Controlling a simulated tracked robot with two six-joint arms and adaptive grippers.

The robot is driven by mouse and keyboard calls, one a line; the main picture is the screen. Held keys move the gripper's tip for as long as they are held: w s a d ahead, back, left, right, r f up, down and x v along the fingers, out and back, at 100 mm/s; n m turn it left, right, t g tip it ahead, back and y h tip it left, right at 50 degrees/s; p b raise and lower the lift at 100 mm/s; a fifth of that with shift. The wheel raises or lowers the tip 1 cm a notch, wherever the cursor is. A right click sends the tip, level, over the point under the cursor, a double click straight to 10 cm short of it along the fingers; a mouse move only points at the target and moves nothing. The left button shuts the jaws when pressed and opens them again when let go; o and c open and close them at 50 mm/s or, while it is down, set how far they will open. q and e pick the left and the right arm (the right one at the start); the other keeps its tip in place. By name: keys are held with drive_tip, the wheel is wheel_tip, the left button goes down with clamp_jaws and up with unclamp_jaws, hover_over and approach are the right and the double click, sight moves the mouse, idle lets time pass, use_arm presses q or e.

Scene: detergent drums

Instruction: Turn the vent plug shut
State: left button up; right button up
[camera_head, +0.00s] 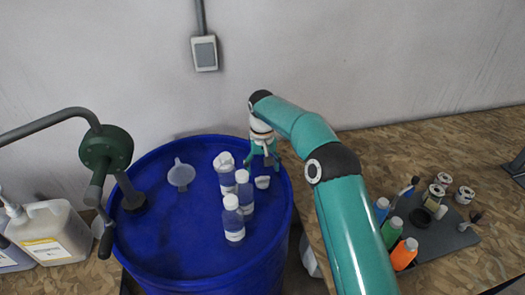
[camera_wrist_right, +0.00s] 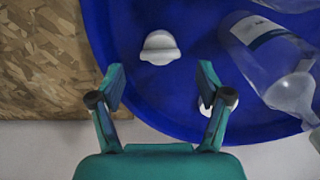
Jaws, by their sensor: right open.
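The likely vent plug (camera_head: 262,182) is a small white piece with a raised bar across it, on the blue drum's top near its right edge. In the right wrist view the plug (camera_wrist_right: 160,48) lies just beyond the gap between the fingertips, untouched. My right gripper (camera_head: 262,162) points down over the drum's far right part, a little behind the plug. In the wrist view its fingers (camera_wrist_right: 161,78) are spread and empty. A second white piece (camera_wrist_right: 228,98) is partly hidden behind one finger. My left gripper is not in view.
White jugs (camera_head: 57,232) stand at left. A dark tray (camera_head: 440,240) with coloured bottles lies right on chipboard. The drum's front is clear.

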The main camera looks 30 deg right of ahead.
sight(262, 177)
wheel_tip(262, 177, up, 8)
drive_tip(key=shift+r, duration=0.25)
idle(0.5)
